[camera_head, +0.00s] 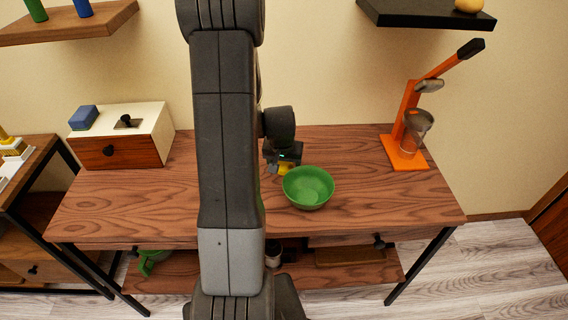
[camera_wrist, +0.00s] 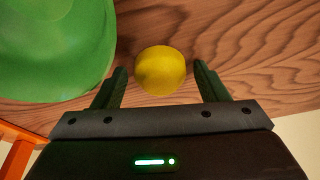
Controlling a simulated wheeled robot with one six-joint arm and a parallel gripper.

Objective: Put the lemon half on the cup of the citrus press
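The lemon half (camera_wrist: 161,70) is yellow and rounded. In the wrist view it lies on the wooden table, between and a little beyond the two fingertips, with a gap on each side. My gripper (camera_wrist: 158,82) is open. In the head view the lemon half (camera_head: 284,169) shows as a small yellow patch under my gripper (camera_head: 285,160), partly hidden by it. The orange citrus press (camera_head: 404,163) stands at the table's right end, with its lever raised to the right and a clear cup-shaped part (camera_head: 417,125) at its front.
A green bowl (camera_head: 308,188) stands right beside the lemon half; it also shows in the wrist view (camera_wrist: 50,50). A white and wooden drawer box (camera_head: 122,138) with a blue block on it is at the left. The table between bowl and press is clear.

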